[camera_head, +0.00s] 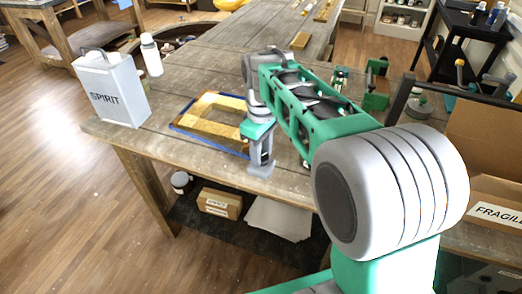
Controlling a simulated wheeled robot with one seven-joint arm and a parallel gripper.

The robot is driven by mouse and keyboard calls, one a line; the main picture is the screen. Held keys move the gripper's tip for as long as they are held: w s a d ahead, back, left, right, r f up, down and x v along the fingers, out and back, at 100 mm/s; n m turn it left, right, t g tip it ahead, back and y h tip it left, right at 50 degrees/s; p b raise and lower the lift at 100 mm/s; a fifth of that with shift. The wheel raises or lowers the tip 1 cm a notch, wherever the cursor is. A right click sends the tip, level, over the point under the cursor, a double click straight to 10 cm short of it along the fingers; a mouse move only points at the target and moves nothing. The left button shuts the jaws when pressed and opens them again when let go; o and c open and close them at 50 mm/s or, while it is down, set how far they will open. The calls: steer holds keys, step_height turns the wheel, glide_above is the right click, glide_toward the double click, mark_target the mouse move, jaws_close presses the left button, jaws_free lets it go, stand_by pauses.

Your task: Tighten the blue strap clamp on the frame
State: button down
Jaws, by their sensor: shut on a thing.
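The gilt frame (213,136) lies flat on the wooden workbench, left of my arm. The blue strap (207,144) runs around its outer edge and shows best along the near and left sides. My gripper (261,166) points down at the frame's near right corner, close to the bench top. It is shut on part of the strap clamp there, though the fingers and wrist hide the held part. The frame's right side is partly covered by my arm. How tight the strap is cannot be told.
A "SPIRIT" can (111,92) and a white bottle (151,56) stand on the bench (185,75) left of the frame. Green tools (376,88) stand on the right. A "FRAGILE" box (494,205) is at far right. The bench's near left is clear.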

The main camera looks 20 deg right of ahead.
steer(key=m, duration=0.5)
steer(key=shift+m+p, duration=0.3)
steer(key=shift+p, duration=0.1)
steer(key=shift+m, duration=2.3)
steer(key=c, duration=0.9)
jaws_free()
step_height(320, 180, up, 8)
steer(key=shift+f, duration=0.1)
